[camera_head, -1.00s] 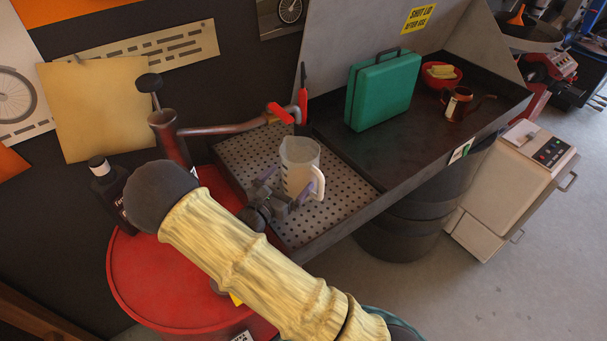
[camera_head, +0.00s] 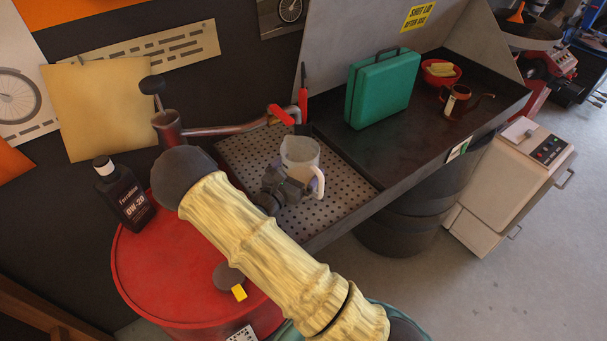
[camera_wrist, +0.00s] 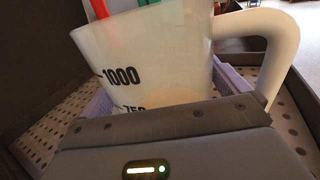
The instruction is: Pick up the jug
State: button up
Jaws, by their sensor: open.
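The jug (camera_head: 300,152) is a whitish, translucent measuring jug with a handle on its right side. It stands upright on the perforated tray (camera_head: 345,190). In the wrist view the jug (camera_wrist: 160,62) fills the upper middle, with black marks 1000 and 750, the lower one partly covered. My gripper (camera_head: 300,178) is open at the near side of the jug, low on its body. The purple fingers reach along both sides of it in the wrist view. The fingertips are mostly hidden behind the jug, so I cannot tell whether they touch it.
A red-handled tap with a pipe (camera_head: 225,130) stands behind the jug. A green case (camera_head: 382,88), a red bowl (camera_head: 441,72) and a copper-coloured pot (camera_head: 457,100) are on the dark bench at right. A black bottle (camera_head: 123,195) stands on the red drum (camera_head: 165,265).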

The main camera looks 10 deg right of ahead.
jog(key=c, duration=1.1)
jog(key=shift+r, duration=0.2)
jog(key=shift+r+b, duration=0.9)
jog(key=shift+r, duration=3.95)
